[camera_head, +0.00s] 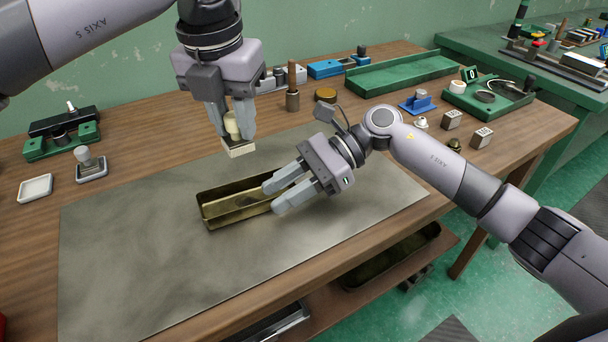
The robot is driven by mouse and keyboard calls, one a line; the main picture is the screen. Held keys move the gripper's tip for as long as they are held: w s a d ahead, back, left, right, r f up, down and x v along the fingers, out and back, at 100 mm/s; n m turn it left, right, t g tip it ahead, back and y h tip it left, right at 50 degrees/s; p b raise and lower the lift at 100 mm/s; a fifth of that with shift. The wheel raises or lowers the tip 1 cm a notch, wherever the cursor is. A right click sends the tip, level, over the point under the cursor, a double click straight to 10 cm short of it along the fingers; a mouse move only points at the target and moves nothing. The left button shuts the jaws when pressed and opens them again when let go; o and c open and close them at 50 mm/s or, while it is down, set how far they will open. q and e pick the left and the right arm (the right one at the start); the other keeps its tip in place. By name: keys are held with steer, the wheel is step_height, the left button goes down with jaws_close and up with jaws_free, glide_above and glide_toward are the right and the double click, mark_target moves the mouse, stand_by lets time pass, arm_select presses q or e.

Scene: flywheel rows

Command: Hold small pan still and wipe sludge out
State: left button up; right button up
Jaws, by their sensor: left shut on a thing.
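The small pan (228,209) is a long, brass-coloured rectangular tray lying on the grey mat (140,245). Its right end is hidden behind my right gripper (269,199). That gripper's fingers are apart at the pan's right part, one over the pan and one at its front side; I cannot tell whether they touch it. My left gripper (233,135) points down above and behind the pan, shut on a cream wiper block (238,150) with a rounded handle. The block is clear of the pan. I cannot make out sludge on the pan's floor.
Behind the mat stand a wooden-handled tool (292,88), a brown round tin (325,95) and a green tray (403,74). Small metal blocks (452,120) lie at right. A white dish (36,188) and a stamp-like tool (90,166) lie at left. The mat's left part is clear.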

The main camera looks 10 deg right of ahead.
steer(key=shift+s+a+f, duration=0.1)
steer(key=shift+a, duration=0.25)
jaws_close()
stand_by(0.9)
